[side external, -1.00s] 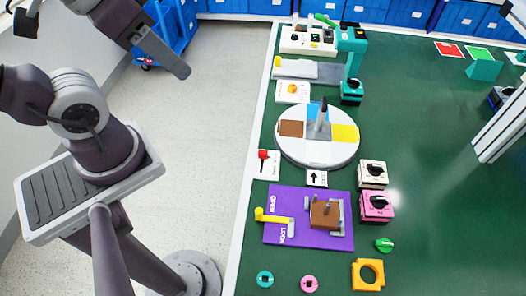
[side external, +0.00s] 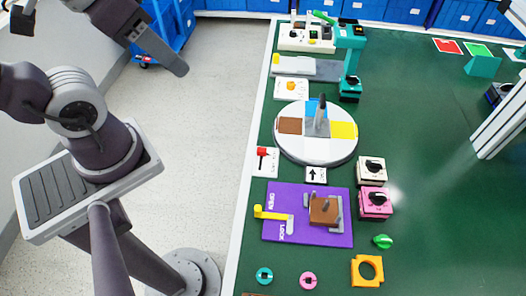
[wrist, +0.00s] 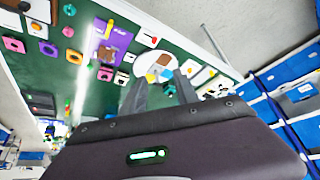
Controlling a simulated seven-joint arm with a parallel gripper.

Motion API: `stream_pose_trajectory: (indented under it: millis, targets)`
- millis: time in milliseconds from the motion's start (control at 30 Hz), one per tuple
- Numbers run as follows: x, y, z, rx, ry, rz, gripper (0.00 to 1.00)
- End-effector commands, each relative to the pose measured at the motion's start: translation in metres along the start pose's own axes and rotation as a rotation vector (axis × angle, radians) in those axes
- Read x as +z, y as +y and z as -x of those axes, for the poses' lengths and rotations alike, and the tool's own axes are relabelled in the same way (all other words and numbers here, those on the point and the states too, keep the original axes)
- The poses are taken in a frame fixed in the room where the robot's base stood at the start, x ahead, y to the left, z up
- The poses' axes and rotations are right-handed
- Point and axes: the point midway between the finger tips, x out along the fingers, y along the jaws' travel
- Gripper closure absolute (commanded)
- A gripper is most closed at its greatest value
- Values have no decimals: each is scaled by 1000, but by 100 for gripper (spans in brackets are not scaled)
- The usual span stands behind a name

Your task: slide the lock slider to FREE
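No label reading FREE is legible, so I cannot tell for sure which part is the lock slider. A small white plate with a red knob (side external: 263,152) stands at the table's left edge, beside the round turntable (side external: 290,149). A purple board (side external: 308,237) below it reads OPEN and LOCK and carries a yellow handle (side external: 270,214) on a grey bar, and a brown block (side external: 323,210). My gripper (wrist: 160,74) has its two fingers apart with nothing between them. It is well away from the table, and the purple board (wrist: 112,40) shows small beyond it.
A pink switch box (side external: 374,207) and a cream one (side external: 371,173) stand right of the board. A green knob (side external: 382,241) and a yellow-orange ring (side external: 367,271) lie nearby. A teal stand (side external: 350,60) rises behind the turntable.

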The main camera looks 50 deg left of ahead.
Motion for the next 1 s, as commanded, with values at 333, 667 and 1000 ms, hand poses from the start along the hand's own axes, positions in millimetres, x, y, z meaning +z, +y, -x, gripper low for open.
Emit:
stream_pose_trajectory:
  millis: [333,667,1000]
  targets:
    - [0,0,0,0,0,0,64]
    - [-29,-13,-36,-83,-113,-122,62]
    - [-58,-9,-229,9,-407,-622,62]
